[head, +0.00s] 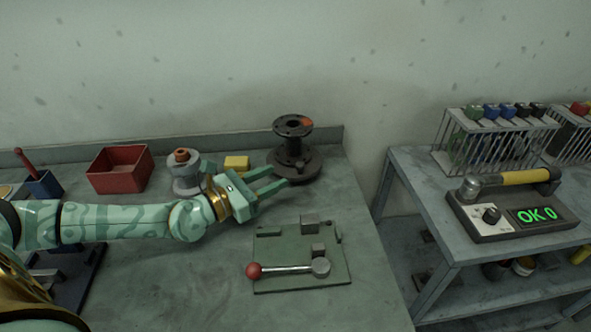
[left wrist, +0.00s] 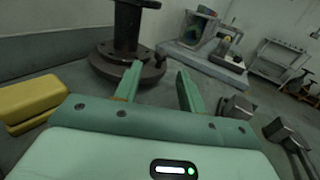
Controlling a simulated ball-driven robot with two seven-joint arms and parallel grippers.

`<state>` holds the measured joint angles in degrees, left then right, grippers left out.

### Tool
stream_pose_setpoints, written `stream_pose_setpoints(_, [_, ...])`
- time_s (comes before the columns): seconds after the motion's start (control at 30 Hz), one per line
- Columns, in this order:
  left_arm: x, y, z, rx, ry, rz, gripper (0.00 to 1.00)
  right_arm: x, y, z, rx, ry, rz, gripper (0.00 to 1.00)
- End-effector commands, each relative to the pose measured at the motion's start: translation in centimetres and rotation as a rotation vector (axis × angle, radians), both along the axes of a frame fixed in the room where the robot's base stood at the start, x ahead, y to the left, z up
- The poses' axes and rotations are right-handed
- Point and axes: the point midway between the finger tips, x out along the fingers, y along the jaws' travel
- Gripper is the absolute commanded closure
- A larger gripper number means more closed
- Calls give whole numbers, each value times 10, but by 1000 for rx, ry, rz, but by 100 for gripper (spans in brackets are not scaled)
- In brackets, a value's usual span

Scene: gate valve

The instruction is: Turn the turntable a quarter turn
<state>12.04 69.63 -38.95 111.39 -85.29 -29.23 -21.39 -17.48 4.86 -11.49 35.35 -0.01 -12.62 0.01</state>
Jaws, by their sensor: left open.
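My left gripper (head: 279,178) is open, fingers pointing at the near side of the base; nothing shows between the fingers (left wrist: 160,72). I cannot tell whether they touch it. My right gripper is not in view.
A yellow block (head: 237,162), a grey fitting with an orange top (head: 184,170) and a red bin (head: 120,168) stand along the back. A plate with a red-knobbed lever (head: 287,269) lies in front. A second table (head: 470,240) carries a tube rack and meter.

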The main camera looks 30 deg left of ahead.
Motion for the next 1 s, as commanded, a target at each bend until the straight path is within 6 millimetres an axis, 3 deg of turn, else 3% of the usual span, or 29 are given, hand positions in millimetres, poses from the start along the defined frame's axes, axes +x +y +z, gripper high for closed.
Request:
stream_pose_setpoints(0.1, [27,-12,3,-4,-6,0,60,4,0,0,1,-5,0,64])
stream_pose_setpoints(0.3, [54,-24,2,-2,-2,0,60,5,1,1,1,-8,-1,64])
stream_pose_setpoints(0.7, [63,-28,1,1,1,-1,60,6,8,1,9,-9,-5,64])
stream_pose_setpoints(0.87, [63,-27,1,1,0,-1,100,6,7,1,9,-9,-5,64])
stream_pose_setpoints(1.0, [63,-27,1,0,0,0,100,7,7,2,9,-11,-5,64])
